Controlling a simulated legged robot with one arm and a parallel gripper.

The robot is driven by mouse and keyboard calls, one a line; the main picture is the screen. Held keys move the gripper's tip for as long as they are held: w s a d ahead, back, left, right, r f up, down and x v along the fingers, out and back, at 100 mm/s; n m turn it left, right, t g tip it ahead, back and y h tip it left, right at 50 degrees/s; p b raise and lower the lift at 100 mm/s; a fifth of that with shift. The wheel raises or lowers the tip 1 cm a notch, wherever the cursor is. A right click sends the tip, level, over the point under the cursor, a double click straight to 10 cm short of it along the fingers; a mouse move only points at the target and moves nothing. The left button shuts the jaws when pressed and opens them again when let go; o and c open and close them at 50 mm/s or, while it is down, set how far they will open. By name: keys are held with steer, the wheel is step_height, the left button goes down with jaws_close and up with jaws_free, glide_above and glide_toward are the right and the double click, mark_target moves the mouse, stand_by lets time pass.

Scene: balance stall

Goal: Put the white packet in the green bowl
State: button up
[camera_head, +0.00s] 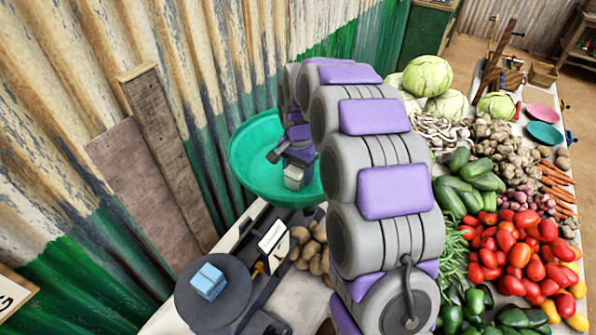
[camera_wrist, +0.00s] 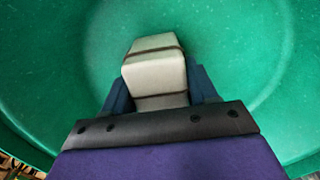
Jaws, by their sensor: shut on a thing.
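The green bowl (camera_head: 250,150) is large and round and stands left of my arm, beside the corrugated wall. My gripper (camera_head: 290,170) is over the inside of the bowl and points down. It is shut on the white packet (camera_head: 294,177), a small pale block. In the wrist view the packet (camera_wrist: 155,72) has dark bands and sits between the two jaws (camera_wrist: 158,88), with the green bowl (camera_wrist: 230,40) all around it. I cannot tell whether the packet touches the bowl's bottom. My arm hides part of the bowl's right side.
A blue packet (camera_head: 208,281) lies on a dark round plate (camera_head: 190,305) of the scale, at the front left. A small sign (camera_head: 272,240) and potatoes (camera_head: 312,245) are near the bowl. Tomatoes (camera_head: 520,255), cucumbers (camera_head: 470,175) and cabbages (camera_head: 428,76) crowd the table at right.

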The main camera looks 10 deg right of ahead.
mark_target(298, 167)
steer(key=o, duration=1.3)
steer(key=shift+r, duration=0.1)
step_height(298, 167, up, 12)
steer(key=p, duration=0.3)
steer(key=shift+s, duration=0.25)
steer(key=s+n, duration=0.3)
steer(key=s, duration=1)
steer(key=s+f+n+g, duration=0.1)
steer(key=s+n, duration=0.2)
steer(key=s, duration=1)
steer(key=s+n, duration=0.3)
steer(key=s, duration=1)
steer(key=shift+s+a+f+g, duration=0.1)
steer(key=shift+a+f+g, duration=0.15)
steer(key=shift+g, duration=0.15)
